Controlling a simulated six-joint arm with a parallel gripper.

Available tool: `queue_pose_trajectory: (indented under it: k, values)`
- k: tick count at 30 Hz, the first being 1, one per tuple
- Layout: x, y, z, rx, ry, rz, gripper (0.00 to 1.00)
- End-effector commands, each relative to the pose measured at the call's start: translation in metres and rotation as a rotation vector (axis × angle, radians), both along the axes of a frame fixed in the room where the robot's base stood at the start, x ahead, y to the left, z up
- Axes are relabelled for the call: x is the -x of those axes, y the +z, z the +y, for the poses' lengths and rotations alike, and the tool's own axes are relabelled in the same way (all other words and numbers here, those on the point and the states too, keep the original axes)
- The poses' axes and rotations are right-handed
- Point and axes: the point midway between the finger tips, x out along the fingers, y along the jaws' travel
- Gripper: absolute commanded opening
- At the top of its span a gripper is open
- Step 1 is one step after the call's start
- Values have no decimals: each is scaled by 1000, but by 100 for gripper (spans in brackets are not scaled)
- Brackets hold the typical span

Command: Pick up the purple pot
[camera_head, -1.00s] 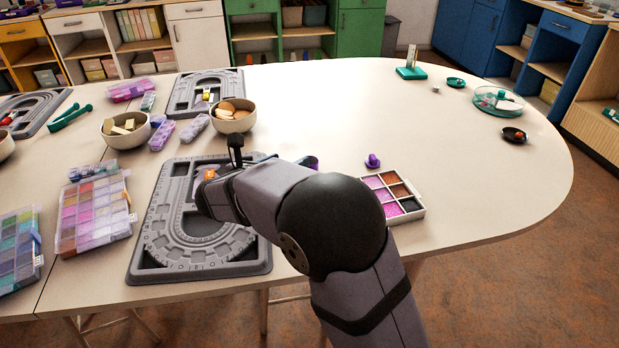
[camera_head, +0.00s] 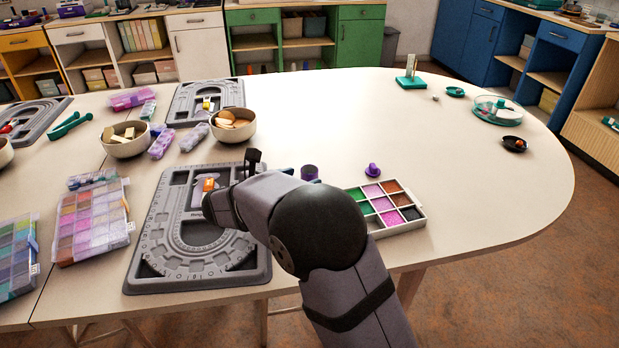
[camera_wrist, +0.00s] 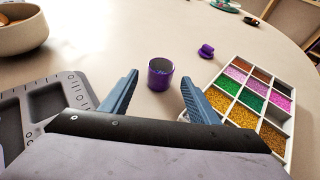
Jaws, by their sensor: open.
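The purple pot (camera_wrist: 161,74) stands upright and open-topped on the table in the wrist view, with something bluish inside. It lies ahead of my gripper (camera_wrist: 158,92), between the lines of its two blue fingers and apart from both. My gripper is open and empty. In the head view the pot (camera_head: 310,173) shows just beyond my arm, and a blue finger (camera_head: 287,171) shows beside it. A small purple lid with a knob (camera_wrist: 206,51) lies to the right of the pot; it also shows in the head view (camera_head: 373,170).
A white sectioned tray of coloured beads (camera_head: 419,214) is close on the right. A grey bead board (camera_head: 143,262) is on the left under my arm. A bowl (camera_head: 233,128) stands behind it. The table beyond the pot is clear.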

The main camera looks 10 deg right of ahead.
Motion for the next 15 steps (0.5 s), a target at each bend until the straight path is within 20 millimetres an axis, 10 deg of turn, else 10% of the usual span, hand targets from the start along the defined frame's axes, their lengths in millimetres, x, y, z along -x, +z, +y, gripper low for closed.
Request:
queue_pose_trajectory:
  k: [15]
  values:
    - [-22,-14,-23,0,1,0,55]
